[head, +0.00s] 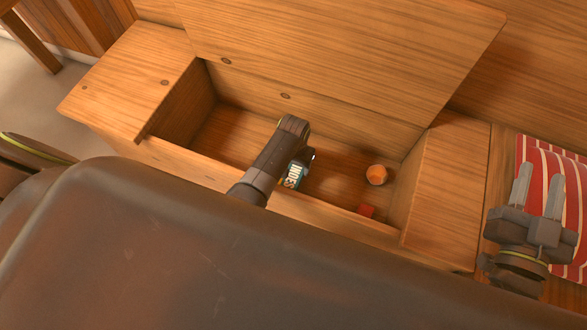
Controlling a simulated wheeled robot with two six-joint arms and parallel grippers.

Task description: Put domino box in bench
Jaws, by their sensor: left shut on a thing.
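The wooden bench (455,195) has its lid (340,50) raised, and its compartment is open. My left arm reaches over the front wall into the compartment. My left gripper (303,158) points down and is shut on the domino box (294,176), a small dark teal box with pale lettering. My own arm hides part of the box and most of the fingers. The box is inside the compartment's outline; I cannot tell whether it touches the floor. My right gripper (538,193) is open and empty at the right, above the bench's right side.
A red-and-white striped cushion (565,165) is at the far right. The left part of the compartment floor is clear.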

